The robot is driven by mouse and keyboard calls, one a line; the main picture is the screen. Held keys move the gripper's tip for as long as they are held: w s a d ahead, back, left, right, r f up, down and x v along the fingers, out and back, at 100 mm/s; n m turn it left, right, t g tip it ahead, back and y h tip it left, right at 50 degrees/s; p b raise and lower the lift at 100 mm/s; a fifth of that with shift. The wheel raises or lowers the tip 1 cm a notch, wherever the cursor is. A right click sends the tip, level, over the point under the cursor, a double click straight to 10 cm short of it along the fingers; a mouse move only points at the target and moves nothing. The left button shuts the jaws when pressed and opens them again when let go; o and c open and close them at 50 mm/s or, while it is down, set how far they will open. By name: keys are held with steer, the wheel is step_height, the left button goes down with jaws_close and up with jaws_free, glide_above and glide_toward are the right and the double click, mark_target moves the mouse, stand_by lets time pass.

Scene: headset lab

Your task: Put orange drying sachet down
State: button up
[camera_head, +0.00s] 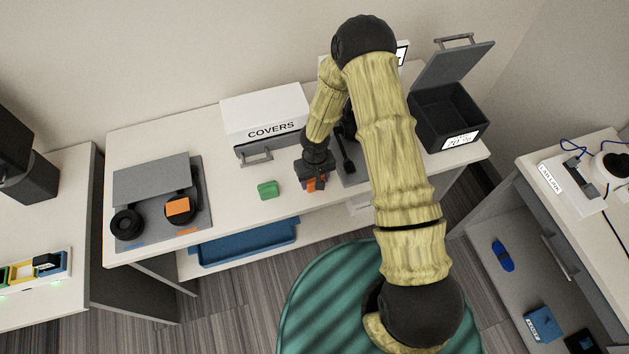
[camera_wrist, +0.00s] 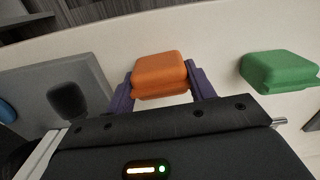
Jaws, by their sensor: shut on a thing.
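An orange drying sachet (camera_wrist: 160,75) sits between the two purple fingers of my gripper (camera_wrist: 160,88) in the wrist view. The fingers are shut on its two sides. In the head view my gripper (camera_head: 316,183) is low over the middle of the white table (camera_head: 235,222), near its front edge, and the orange sachet (camera_head: 312,184) shows partly behind the fingers. Whether the sachet touches the table I cannot tell. A green sachet (camera_head: 268,190) lies on the table just left of my gripper; it also shows in the wrist view (camera_wrist: 278,71).
A white box marked COVERS (camera_head: 265,115) stands behind. A grey board with headphone parts (camera_head: 190,215) and another orange piece (camera_head: 177,206) lies at left. An open black bin (camera_head: 428,117) stands at back right. A blue tray (camera_head: 245,245) sits on the lower shelf. Table left of the green sachet is clear.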

step_height(320, 180, up, 10)
steer(key=shift+r+b, duration=0.1)
steer(key=shift+b, duration=0.45)
stand_by(0.4)
